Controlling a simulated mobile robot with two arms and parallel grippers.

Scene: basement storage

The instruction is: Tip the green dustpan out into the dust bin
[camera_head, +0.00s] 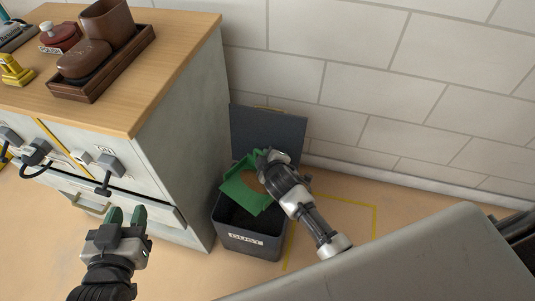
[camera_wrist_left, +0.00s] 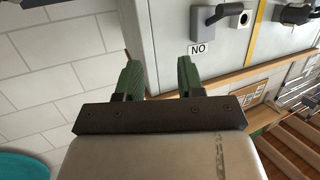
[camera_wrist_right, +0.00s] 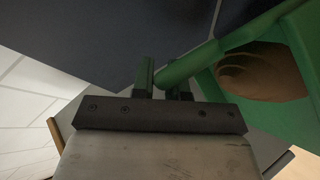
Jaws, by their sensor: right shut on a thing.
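The green dustpan (camera_head: 238,190) is over the mouth of the dark dust bin (camera_head: 265,247), which has a "DUST" label on its front and its lid (camera_head: 262,131) up against the wall. My right gripper (camera_head: 266,158) is shut on the dustpan's handle; the right wrist view shows the green handle (camera_wrist_right: 196,64) at the fingers (camera_wrist_right: 165,78). A brown patch of dust (camera_wrist_right: 262,72) shows in the pan. The pan looks tilted; whether dust is falling is unclear. My left gripper (camera_head: 126,214) is open and empty in front of the cabinet, its fingers apart in the left wrist view (camera_wrist_left: 159,75).
A grey cabinet (camera_head: 180,130) with a wooden top stands left of the bin, with switches and handles on its front. A brown tray (camera_head: 118,66) with brown containers sits on top. A block wall is behind; yellow lines (camera_head: 374,222) mark the floor at right.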

